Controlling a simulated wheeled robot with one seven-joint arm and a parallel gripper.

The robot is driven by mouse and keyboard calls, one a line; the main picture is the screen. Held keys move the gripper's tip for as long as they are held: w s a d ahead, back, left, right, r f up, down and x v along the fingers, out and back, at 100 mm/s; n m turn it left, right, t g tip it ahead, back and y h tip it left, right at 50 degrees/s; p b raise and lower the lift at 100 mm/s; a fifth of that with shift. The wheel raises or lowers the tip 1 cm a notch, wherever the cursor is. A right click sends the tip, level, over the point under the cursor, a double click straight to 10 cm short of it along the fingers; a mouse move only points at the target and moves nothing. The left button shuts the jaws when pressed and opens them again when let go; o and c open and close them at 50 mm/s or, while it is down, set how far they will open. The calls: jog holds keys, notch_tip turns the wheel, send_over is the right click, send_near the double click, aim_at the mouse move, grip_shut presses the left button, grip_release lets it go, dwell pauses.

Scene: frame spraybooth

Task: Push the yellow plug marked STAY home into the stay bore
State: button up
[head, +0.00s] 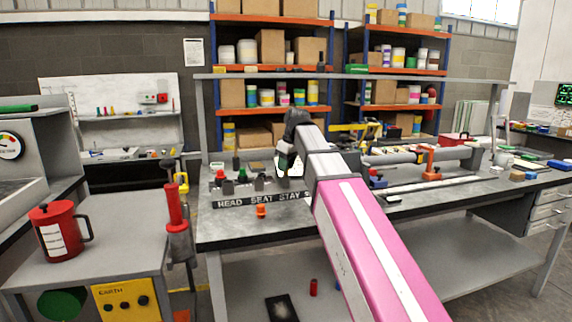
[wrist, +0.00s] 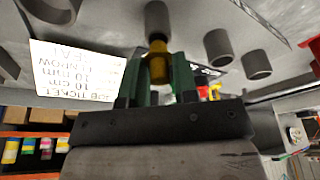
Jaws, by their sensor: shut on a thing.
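My gripper (wrist: 158,72) is shut on the yellow plug (wrist: 158,66), which sits between its two green fingers in the wrist view. A grey cylindrical fitting (wrist: 158,17) lies straight in line with the plug, with a dark opening toward it. The plug's tip is at or very close to that opening; I cannot tell how deep it sits. In the head view my gripper (head: 286,164) is above the bench behind the word STAY on the black label strip (head: 262,199). The plug and the stay bore are hidden there by my arm.
Two more grey fittings (wrist: 218,46) and (wrist: 257,64) stand to the right in the wrist view, and a white job ticket (wrist: 75,72) to the left. In the head view a red plug (head: 220,175) and a green plug (head: 242,175) stand left of my gripper. An orange object (head: 261,211) is in front.

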jog(key=shift+f, duration=1)
jog(key=o, duration=1)
jog(key=shift+r, duration=0.1)
jog(key=v, duration=1)
jog(key=shift+d+r, duration=0.1)
jog(key=shift+r, duration=0.2)
